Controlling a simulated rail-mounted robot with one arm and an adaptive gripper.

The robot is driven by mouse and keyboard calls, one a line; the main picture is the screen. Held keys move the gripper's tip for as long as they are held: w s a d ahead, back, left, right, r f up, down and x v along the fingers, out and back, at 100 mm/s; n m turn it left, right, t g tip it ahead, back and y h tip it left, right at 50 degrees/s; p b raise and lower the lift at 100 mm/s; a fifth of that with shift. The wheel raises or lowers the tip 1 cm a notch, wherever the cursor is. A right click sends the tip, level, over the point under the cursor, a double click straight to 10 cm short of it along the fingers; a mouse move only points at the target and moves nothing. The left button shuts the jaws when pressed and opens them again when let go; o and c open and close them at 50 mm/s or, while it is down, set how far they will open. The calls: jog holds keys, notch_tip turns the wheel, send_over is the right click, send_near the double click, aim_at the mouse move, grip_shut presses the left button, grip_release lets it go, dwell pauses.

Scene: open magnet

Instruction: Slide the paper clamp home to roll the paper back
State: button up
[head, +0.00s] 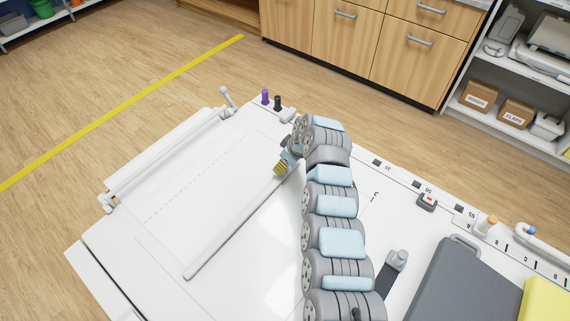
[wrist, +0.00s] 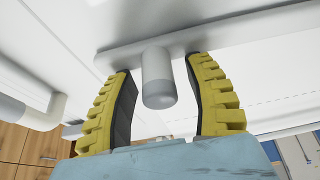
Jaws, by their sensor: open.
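The paper clamp (head: 235,228) is a long pale bar lying slantwise across the white paper on the bed. Its far end runs up to my gripper (head: 281,168). In the wrist view a grey-tipped round knob (wrist: 158,88) sticks out from the clamp bar (wrist: 215,32). My gripper (wrist: 162,80) has its two yellow ribbed fingers open, one on each side of the knob, with a visible gap on both sides. The paper roll (head: 165,158) lies along the bed's left edge. My arm hides part of the bed to the right of the clamp.
A purple peg (head: 265,97) and a black peg (head: 278,103) stand at the far edge. A grey pad (head: 470,285) and a grey post (head: 397,260) are to the right of my arm. The paper between clamp and roll looks clear. Wooden cabinets (head: 345,45) stand behind.

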dwell(0.3)
grip_shut()
jog(key=shift+a+f, duration=0.1)
